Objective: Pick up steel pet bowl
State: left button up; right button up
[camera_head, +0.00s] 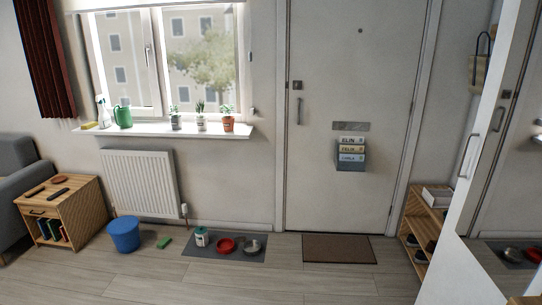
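The steel pet bowl (252,246) is a small shiny grey bowl standing on a dark grey mat (222,254) on the floor, below the window and left of the door. A red bowl (225,245) stands just to its left on the same mat. A white and green can (201,237) stands at the mat's left part. Neither of my grippers is in view.
A blue bucket (124,235) and a green block-like item (164,243) are on the floor left of the mat. A brown doormat (339,250) lies to the right. A shoe rack (423,232) and mirror are at the right. The wooden floor in front is clear.

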aim_at(252, 248)
jog(key=i+u, duration=0.15)
jog(key=i, duration=0.45)
jog(key=i+u, duration=0.2)
jog(key=i, duration=0.4)
jog(key=i+l+u, duration=0.15)
jog(key=i, duration=0.45)
